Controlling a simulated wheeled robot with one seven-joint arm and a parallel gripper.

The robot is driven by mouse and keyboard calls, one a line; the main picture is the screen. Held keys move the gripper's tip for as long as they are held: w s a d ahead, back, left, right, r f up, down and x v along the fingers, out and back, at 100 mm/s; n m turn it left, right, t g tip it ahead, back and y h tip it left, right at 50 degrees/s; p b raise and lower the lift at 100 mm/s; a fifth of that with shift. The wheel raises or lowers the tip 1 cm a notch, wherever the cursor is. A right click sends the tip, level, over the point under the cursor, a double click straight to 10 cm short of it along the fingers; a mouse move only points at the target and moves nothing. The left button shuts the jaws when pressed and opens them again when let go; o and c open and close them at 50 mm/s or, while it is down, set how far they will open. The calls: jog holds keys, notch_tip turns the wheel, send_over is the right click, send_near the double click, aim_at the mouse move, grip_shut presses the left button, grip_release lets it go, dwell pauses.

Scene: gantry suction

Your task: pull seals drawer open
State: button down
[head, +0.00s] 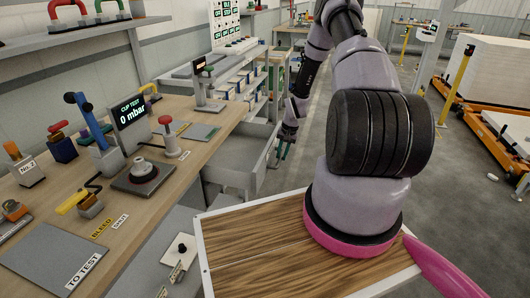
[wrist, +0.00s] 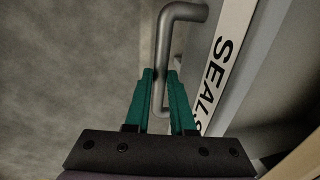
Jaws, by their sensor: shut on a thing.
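The seals drawer (head: 238,178) is a grey drawer under the wooden bench. In the head view it stands out from the bench front, with its open top showing. Its front carries a white label reading SEALS (wrist: 222,65) in the wrist view. A grey bar handle (wrist: 166,48) sticks out from that front. My gripper (wrist: 158,76) has its green fingers on either side of the handle bar and is shut on it. In the head view my gripper (head: 281,158) is small, at the drawer's outer end; the handle is hard to make out there.
The bench (head: 120,215) holds a cup test display (head: 130,112), a round test stand (head: 142,172) and several coloured tools. A wood-topped tray (head: 260,255) is in front, below my arm. Grey floor (head: 300,175) lies open right of the drawer. Orange rails (head: 480,125) stand further right.

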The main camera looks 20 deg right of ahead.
jog(key=shift+s+d, duration=0.6)
jog(key=shift+d, duration=0.25)
jog(key=shift+s+d, duration=0.55)
jog(key=shift+d, duration=0.25)
jog(key=c, duration=1)
grip_release()
jog(key=shift+c, duration=0.2)
jog(key=shift+r, duration=0.1)
notch_tip(320, 180, up, 10)
jog(key=s+d, duration=0.1)
jog(key=shift+d+r, duration=0.2)
jog(key=shift+d, duration=0.15)
jog(key=shift+s, duration=0.1)
